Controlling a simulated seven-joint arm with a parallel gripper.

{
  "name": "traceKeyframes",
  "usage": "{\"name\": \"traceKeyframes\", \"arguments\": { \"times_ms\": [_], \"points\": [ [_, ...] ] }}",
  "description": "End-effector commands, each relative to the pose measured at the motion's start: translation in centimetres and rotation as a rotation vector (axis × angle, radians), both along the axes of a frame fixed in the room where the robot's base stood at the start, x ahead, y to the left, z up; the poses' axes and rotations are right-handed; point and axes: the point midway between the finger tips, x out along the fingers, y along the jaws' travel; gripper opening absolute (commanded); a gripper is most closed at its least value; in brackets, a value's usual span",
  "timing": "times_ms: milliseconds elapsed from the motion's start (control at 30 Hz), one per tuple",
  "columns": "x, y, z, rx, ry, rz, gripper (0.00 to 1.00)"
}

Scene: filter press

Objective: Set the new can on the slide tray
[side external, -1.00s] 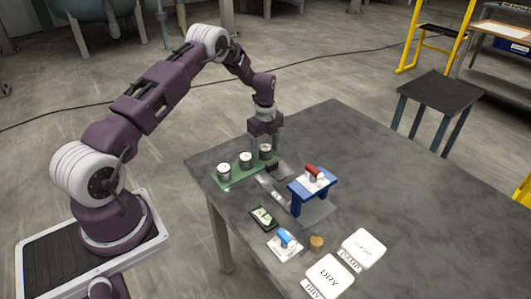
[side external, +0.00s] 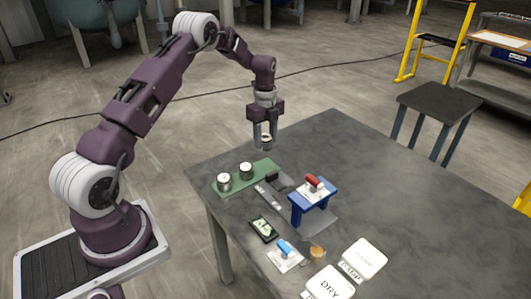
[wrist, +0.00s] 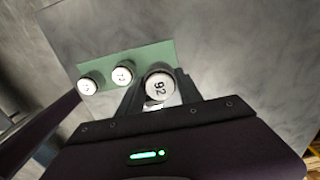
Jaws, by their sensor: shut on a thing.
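My gripper (side external: 264,134) is shut on a small silver can (side external: 266,143) and holds it in the air above the far left part of the table. In the wrist view the held can (wrist: 159,86) shows a white round top with a two-digit number, turned sideways. A grey metal strip (side external: 268,197), which seems to be the slide tray, lies on the table left of the blue press (side external: 316,199), with a dark block at its far end. Two more white-topped cans, a near one (side external: 224,182) and a farther one (side external: 246,171), stand on a green board (side external: 262,168).
The blue press has a red handle (side external: 314,182) on top. Near it lie a small dark device (side external: 263,228), a blue-handled item (side external: 285,248), a brown round piece (side external: 317,252) and white cards, one marked DRY (side external: 328,284). The table's right side is clear.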

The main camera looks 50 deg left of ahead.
Motion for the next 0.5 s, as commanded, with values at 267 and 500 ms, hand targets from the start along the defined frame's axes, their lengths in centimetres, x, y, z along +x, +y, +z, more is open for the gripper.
{"name": "traceKeyframes", "arguments": {
  "times_ms": [267,500],
  "points": [
    [-0.2,-6.3,2.9,-0.001,0.001,-0.005,0.0],
    [-2.4,-14.8,4.0,0.001,0.0,-0.004,0.0]
  ]
}}
